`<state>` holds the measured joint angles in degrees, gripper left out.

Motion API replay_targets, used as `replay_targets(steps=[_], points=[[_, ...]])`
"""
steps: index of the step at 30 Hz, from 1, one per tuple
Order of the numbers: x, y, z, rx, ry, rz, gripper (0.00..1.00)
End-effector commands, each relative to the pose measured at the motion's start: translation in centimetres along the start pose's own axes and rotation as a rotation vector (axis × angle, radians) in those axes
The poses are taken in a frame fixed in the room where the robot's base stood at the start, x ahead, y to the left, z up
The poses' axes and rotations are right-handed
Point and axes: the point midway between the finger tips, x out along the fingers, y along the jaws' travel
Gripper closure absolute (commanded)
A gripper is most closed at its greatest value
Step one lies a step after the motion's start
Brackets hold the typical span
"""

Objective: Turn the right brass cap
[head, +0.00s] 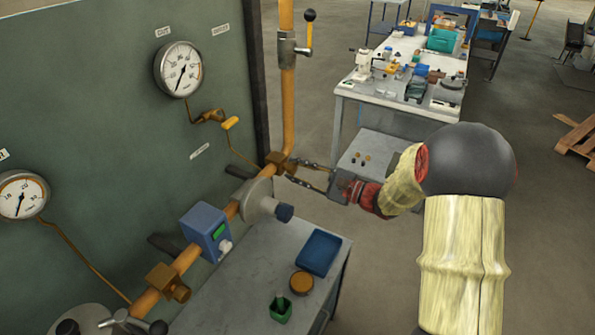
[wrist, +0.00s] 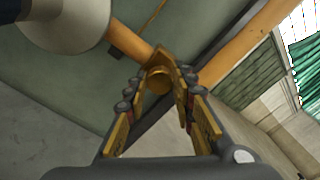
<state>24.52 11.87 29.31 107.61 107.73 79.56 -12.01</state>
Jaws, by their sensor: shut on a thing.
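The right brass cap (wrist: 159,80) is a round, gold-coloured piece on a square brass fitting at the bend of the orange pipe. In the head view the fitting (head: 279,160) sits at the foot of the upright pipe, and the cap is too small to make out clearly there. My gripper (head: 291,171) reaches in from the right. In the wrist view its two fingers (wrist: 162,84) lie on either side of the cap, shut on it. The left brass fitting (head: 165,282) is lower down the same pipe, apart from my gripper.
Below is a grey bench (head: 240,300) with a blue tray (head: 318,252). The green panel (head: 110,110) stands behind. Open floor lies right of the bench.

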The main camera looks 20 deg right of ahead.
Motion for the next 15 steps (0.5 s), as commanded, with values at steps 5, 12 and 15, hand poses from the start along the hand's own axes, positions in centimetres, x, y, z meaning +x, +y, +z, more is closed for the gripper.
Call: replay_targets(steps=[5, 12, 15], points=[[-0.01, 0.04, -0.01, 0.003, 0.0, 0.001, 1.0], [-0.01, -0.02, 0.07, 0.056, 0.001, 0.001, 1.0], [-0.01, -0.06, 0.11, 0.109, 0.001, 0.002, 1.0]])
